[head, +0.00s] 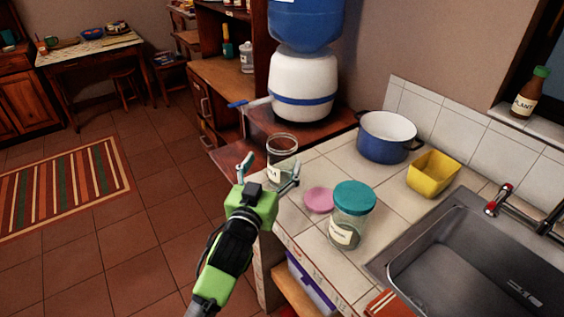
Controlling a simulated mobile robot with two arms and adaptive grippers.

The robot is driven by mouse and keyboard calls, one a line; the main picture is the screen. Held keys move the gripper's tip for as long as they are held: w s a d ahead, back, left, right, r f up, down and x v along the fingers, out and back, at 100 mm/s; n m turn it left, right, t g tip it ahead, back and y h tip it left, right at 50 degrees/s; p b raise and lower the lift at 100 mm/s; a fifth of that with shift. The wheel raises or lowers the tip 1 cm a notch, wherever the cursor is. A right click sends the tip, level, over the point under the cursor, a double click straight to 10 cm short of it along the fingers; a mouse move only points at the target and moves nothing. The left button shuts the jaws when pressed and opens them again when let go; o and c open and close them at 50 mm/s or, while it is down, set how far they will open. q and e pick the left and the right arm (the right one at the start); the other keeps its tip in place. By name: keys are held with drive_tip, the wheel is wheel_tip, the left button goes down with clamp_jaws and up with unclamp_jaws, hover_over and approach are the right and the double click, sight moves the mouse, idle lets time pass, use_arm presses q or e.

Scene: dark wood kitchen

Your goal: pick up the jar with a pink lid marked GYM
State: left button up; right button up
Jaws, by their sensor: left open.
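A pink lid (319,200) appears to lie flat on the tiled counter, with no jar visible under it. Right beside it stands a clear jar with a teal lid (354,197) and a pale label too small to read. A clear glass jar with a brownish rim (282,150) stands near the counter's left edge, its label partly hidden. I cannot make out the word GYM on any jar. My left gripper (270,169) is open, its fingers spread in front of the brown-rimmed jar in the picture. I cannot tell whether it touches. My right gripper is out of view.
A blue pot (387,136) and a yellow container (433,174) stand further back on the counter. A metal sink (470,262) is at the right. A water dispenser (303,85) stands behind the brown-rimmed jar. A green-capped bottle (530,92) stands on the window sill.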

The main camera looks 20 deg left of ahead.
sight(277, 155)
use_arm(q)
drive_tip(key=shift+w, duration=1.25)
drive_tip(key=shift+w+r, duration=0.1)
drive_tip(key=shift+w, duration=0.35)
drive_tip(key=w+p, duration=0.1)
drive_tip(key=w, duration=0.3)
drive_tip(key=shift+w+p, duration=0.3)
drive_tip(key=shift+w, duration=0.05)
drive_tip(key=shift+c, duration=1.1)
drive_tip(key=c, duration=1.9)
drive_tip(key=shift+o, duration=0.2)
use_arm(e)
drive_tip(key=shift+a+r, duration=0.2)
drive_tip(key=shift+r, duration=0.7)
